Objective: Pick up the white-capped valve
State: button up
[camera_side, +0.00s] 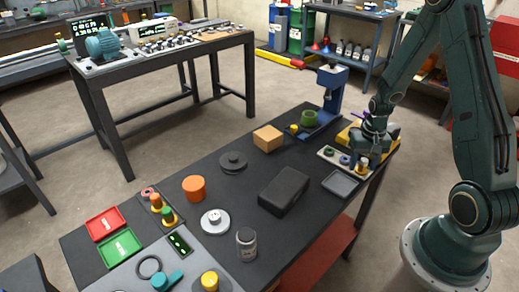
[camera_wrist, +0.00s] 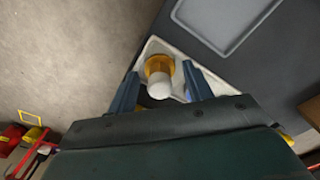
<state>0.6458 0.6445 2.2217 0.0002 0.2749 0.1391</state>
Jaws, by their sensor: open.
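The white-capped valve (camera_wrist: 158,72) has an amber body and a white cap. In the wrist view it stands between the two blue fingers of my gripper (camera_wrist: 160,84), with a visible gap on each side. My gripper is open and holds nothing. In the side view my gripper (camera_side: 369,160) points down over the right end of a pale holder (camera_side: 322,153). An amber part of the valve (camera_side: 362,169) shows there beside the fingers, and the rest is hard to make out.
A shallow grey tray (camera_side: 340,184) lies close by in front. A black box (camera_side: 284,189), a wooden block (camera_side: 268,138) and a blue press (camera_side: 332,82) stand further along the dark table.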

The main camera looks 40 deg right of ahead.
aim_at(365, 160)
dwell(0.4)
grip_shut()
jog(key=shift+r, duration=0.15)
notch_tip(365, 160, up, 20)
dwell(0.9)
dwell(0.5)
